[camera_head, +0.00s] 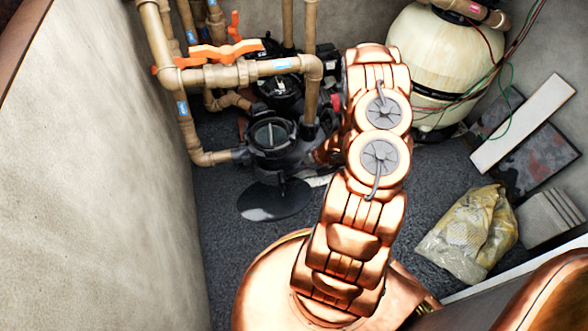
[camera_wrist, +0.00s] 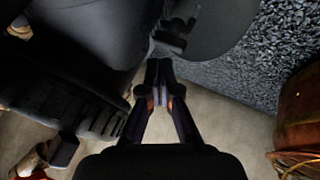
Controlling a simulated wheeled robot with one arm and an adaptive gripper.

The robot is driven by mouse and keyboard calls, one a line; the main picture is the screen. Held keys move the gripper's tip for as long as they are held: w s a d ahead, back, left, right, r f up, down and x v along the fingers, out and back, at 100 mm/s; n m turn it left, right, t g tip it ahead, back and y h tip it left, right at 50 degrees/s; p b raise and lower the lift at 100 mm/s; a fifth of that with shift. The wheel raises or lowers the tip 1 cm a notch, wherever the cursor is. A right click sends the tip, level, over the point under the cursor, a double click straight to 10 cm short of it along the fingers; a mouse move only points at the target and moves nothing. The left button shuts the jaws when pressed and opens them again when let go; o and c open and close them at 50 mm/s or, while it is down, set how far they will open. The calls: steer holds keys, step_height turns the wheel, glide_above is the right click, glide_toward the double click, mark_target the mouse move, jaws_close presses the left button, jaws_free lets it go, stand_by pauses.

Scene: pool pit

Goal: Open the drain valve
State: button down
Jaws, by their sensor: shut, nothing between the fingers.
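Orange valve handles show on the tan pipes in the head view. One long handle (camera_head: 220,52) lies across the upper pipe run, and an upright orange handle (camera_head: 234,27) stands behind it. I cannot tell which one belongs to the drain valve, as the labels are too small to read. My gripper (camera_wrist: 159,72) is shut and empty in the wrist view, beside the black pump body (camera_wrist: 85,50) and apart from any visible orange handle. My arm hides the gripper in the head view.
The black pump (camera_head: 272,140) stands on the dark gravel floor (camera_head: 220,185), with a dark round lid-like piece (camera_head: 275,200) before it. A cream tank (camera_head: 440,60) with loose wires, a yellowish sack (camera_head: 470,235) and leaning boards (camera_head: 525,120) are right. A pale wall (camera_head: 95,170) bounds the left.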

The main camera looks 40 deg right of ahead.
steer(key=shift+v, duration=1.6)
steer(key=shift+d, duration=0.1)
